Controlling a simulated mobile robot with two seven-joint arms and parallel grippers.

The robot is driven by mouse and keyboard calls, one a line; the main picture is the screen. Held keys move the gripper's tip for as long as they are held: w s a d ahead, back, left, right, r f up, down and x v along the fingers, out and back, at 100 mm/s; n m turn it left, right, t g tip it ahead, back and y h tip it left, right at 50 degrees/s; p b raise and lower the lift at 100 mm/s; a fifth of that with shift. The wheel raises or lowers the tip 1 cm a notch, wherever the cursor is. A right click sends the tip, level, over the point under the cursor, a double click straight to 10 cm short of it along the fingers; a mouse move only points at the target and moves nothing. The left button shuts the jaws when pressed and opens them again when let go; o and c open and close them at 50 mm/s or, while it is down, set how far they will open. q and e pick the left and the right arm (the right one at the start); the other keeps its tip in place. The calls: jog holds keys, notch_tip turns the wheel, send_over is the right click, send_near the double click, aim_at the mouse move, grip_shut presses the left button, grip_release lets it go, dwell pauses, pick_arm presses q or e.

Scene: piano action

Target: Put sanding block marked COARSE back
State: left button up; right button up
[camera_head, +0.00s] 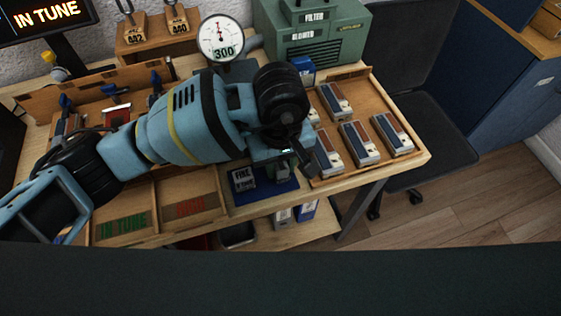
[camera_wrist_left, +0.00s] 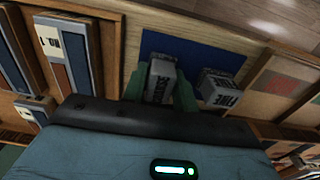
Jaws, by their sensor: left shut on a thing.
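My left gripper (camera_wrist_left: 160,88) is shut on a small grey block, the COARSE sanding block (camera_wrist_left: 161,78), with one green finger on each side. In the head view the gripper (camera_head: 283,172) is low over the right part of a blue mat (camera_head: 262,193), and my wrist hides most of the held block. I cannot tell whether the block touches the mat (camera_wrist_left: 190,48). A grey block marked FINE (camera_head: 243,178) stands on the mat to the left; it also shows in the left wrist view (camera_wrist_left: 220,88). My right gripper is not in view.
A wooden tray (camera_head: 372,165) with several piano key pieces lies right of the mat. A round gauge (camera_head: 221,39) and a green filter box (camera_head: 315,35) stand behind. The table's front edge is close.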

pick_arm(q)
jog(key=shift+f, duration=0.2)
jog(key=o, duration=0.9)
jog(key=shift+o, duration=0.2)
jog(key=shift+r, duration=0.1)
notch_tip(320, 180, up, 12)
jog(key=shift+r, duration=0.15)
